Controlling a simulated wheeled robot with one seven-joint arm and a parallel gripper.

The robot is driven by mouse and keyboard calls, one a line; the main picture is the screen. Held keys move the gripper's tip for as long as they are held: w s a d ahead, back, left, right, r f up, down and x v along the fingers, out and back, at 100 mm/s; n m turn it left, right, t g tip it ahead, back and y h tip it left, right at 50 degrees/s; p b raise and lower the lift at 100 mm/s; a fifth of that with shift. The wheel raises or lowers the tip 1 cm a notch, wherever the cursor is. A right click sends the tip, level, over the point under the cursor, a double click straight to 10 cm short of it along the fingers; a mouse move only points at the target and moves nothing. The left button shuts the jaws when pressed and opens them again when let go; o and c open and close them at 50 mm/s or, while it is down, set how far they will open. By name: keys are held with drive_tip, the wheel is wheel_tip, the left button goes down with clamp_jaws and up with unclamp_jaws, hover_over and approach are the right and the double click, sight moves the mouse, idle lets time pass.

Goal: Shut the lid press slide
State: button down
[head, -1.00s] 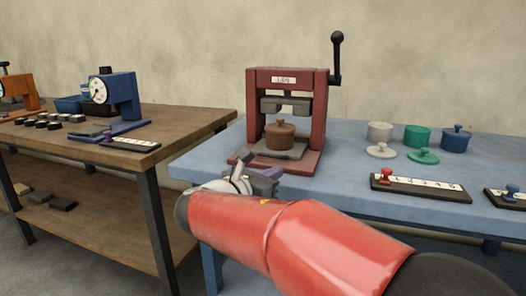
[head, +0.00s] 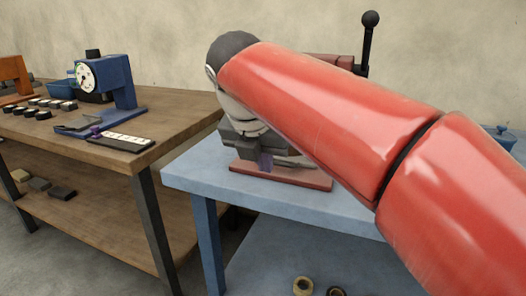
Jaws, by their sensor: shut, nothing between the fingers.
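The red lid press stands on the blue table, mostly hidden behind my red arm. Its base (head: 285,180) and its black lever (head: 368,45) with a round knob still show, the lever pointing up. My gripper (head: 264,163) points down low at the front of the press, close above its base. It is shut and holds nothing. The grey slide and the brown lidded pot are hidden, or nearly so, behind my arm and gripper. I cannot tell whether the gripper touches the slide.
The blue table (head: 205,176) is bare at the front left of the press. A wooden table (head: 130,165) on the left holds a blue press with a dial (head: 122,85) and a numbered strip (head: 122,140). A blue lidded pot (head: 500,136) shows at the right. Two rings lie below the blue table.

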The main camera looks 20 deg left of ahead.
drive_tip(key=x, duration=0.5)
drive_tip(key=shift+w, duration=0.3)
drive_tip(key=shift+w+d+r, duration=0.1)
drive_tip(key=shift+w+r, duration=0.05)
drive_tip(key=shift+w, duration=0.45)
drive_tip(key=shift+w+r, duration=0.15)
drive_tip(key=shift+w, duration=0.4)
drive_tip(key=shift+w+r, duration=0.1)
drive_tip(key=shift+w, duration=0.45)
